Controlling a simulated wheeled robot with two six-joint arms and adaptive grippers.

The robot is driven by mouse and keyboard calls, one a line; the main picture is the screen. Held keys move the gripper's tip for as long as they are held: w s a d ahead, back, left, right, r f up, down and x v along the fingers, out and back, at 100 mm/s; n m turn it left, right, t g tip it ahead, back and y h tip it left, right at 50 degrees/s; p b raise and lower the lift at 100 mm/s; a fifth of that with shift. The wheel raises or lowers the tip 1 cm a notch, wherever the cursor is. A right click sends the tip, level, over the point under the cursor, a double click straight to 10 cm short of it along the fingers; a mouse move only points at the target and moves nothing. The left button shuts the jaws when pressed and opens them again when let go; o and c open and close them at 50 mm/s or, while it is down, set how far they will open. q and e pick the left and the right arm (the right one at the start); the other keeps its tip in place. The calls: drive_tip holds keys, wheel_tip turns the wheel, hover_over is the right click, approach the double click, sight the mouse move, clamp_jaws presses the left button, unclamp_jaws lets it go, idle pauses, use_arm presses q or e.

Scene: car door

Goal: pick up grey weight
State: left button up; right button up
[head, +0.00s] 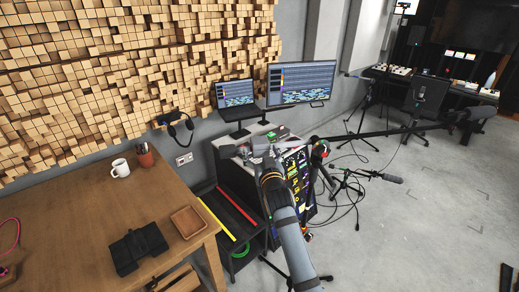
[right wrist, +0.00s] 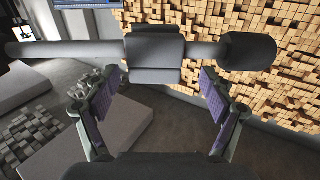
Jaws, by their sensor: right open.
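A grey box-shaped block (right wrist: 155,55), which looks like the grey weight, sits around a horizontal grey rod (right wrist: 60,49) in the right wrist view. The rod has a dark cylinder (right wrist: 248,50) at its right end. My right gripper (right wrist: 158,88) is open, its fingers apart with nothing between the tips. The block lies just beyond the fingertips, roughly centred between them; I cannot tell if they touch. In the head view my right gripper (head: 264,163) reaches to a small grey block (head: 261,147) by the equipment rack. My left gripper is not in view.
A wooden table (head: 80,205) with a mug (head: 120,168), a brown tray (head: 187,221) and a black case (head: 138,248) stands at left. Monitors (head: 301,83) stand behind the rack. A mic stand (head: 350,180) and cables lie right of it. The floor at right (head: 440,220) is mostly clear.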

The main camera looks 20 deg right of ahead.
sight(262, 147)
drive_tip(key=shift+w+d+b, duration=0.15)
drive_tip(key=shift+w+b, duration=0.15)
drive_tip(key=shift+b, duration=0.05)
drive_tip(key=w+b, duration=0.1)
drive_tip(key=w, duration=0.1)
drive_tip(key=w+d+b, duration=0.1)
drive_tip(key=w, duration=0.1)
drive_tip(key=shift+s, duration=0.1)
drive_tip(key=c, duration=1.6)
drive_tip(key=shift+r, duration=0.15)
clamp_jaws()
